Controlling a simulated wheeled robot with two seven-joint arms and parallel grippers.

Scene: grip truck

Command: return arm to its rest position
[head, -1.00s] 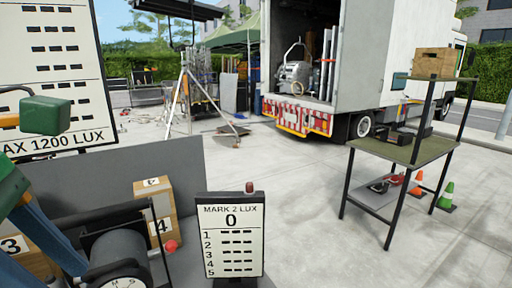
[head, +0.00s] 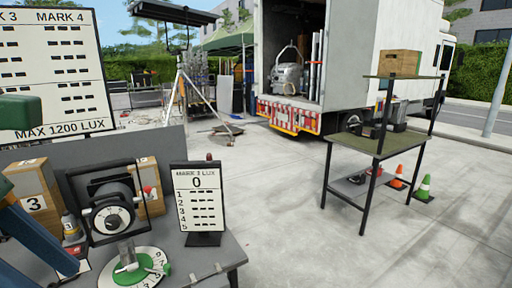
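Green and blue links of what looks like my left arm (head: 20,115) show at the left edge of the head view. The blue links run down to the lower left corner. No gripper fingers show, so neither gripper can be seen. My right arm is not in view. A black lamp-like unit (head: 128,187) with a round dial (head: 108,219) stands on the grey table (head: 205,262) to the right of the blue links.
A round green-and-white numbered dial (head: 135,268) lies at the table's front. A box marked 3 (head: 36,203) stands behind the blue links. A shelf stand (head: 372,144), cones (head: 423,188) and a truck (head: 365,60) are farther right. The pavement between is clear.

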